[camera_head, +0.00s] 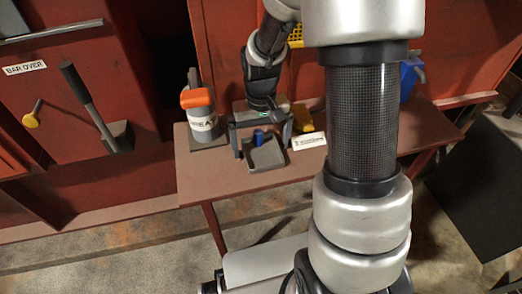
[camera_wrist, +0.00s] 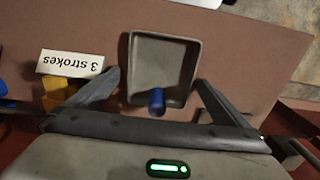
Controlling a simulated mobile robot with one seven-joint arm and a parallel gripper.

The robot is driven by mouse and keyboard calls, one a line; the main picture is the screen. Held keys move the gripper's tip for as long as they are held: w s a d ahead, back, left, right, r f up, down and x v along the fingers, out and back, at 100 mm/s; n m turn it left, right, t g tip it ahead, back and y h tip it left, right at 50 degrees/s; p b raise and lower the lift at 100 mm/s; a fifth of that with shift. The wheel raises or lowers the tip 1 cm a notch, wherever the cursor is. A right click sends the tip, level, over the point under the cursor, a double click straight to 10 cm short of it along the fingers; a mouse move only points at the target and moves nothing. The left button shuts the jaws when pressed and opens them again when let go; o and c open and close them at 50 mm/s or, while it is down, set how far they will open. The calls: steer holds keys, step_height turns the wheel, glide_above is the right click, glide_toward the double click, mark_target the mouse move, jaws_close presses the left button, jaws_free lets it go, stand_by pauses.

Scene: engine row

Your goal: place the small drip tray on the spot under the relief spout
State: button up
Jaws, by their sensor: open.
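The small drip tray (camera_head: 266,157) is a shallow grey square dish on the reddish-brown shelf, with a blue upright peg (camera_head: 259,137) at its side nearest my gripper. In the wrist view the tray (camera_wrist: 166,55) lies between my spread fingers, with the blue peg (camera_wrist: 157,101) towards the palm. My gripper (camera_head: 262,149) is open, one finger on each side of the tray, and holds nothing. In the wrist view my gripper (camera_wrist: 158,77) shows a gap beside both tray walls. I cannot pick out the relief spout or the spot under it.
A grey canister with an orange top (camera_head: 199,112) stands left of my gripper. A yellow part (camera_head: 304,118) and a white "3 strokes" label (camera_wrist: 71,64) sit close on the other side. A blue object (camera_head: 410,78) is farther right. The shelf's front strip is clear.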

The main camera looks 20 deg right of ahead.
steer(key=shift+r, duration=0.1)
steer(key=c, duration=1.3)
